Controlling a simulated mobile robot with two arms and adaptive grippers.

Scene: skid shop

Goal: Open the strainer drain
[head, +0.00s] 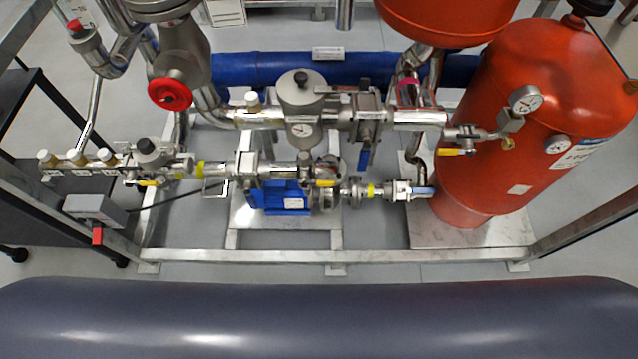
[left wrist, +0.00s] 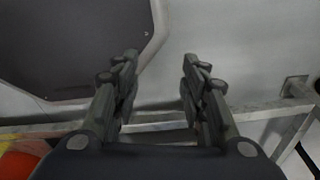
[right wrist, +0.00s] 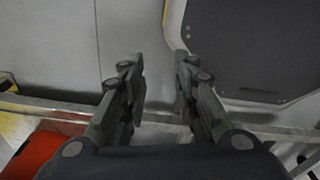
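In the head view a skid of steel pipework carries several small valves. Yellow lever handles show at the left (head: 149,183), near the middle (head: 325,183) and at the right (head: 452,151). A blue lever handle (head: 423,191) lies along the lower pipe near the red tank. I cannot tell which fitting is the strainer drain. My left gripper (left wrist: 160,75) is open and empty in the left wrist view. My right gripper (right wrist: 159,75) is open and empty in the right wrist view. Neither gripper shows in the head view, and both are apart from the valves.
A metal frame rail (head: 290,256) runs along the skid's front. A red tank (head: 540,120) stands at the right. A blue pump (head: 272,197) sits low in the middle. A red handwheel (head: 170,93) and a grey box (head: 95,210) are at the left.

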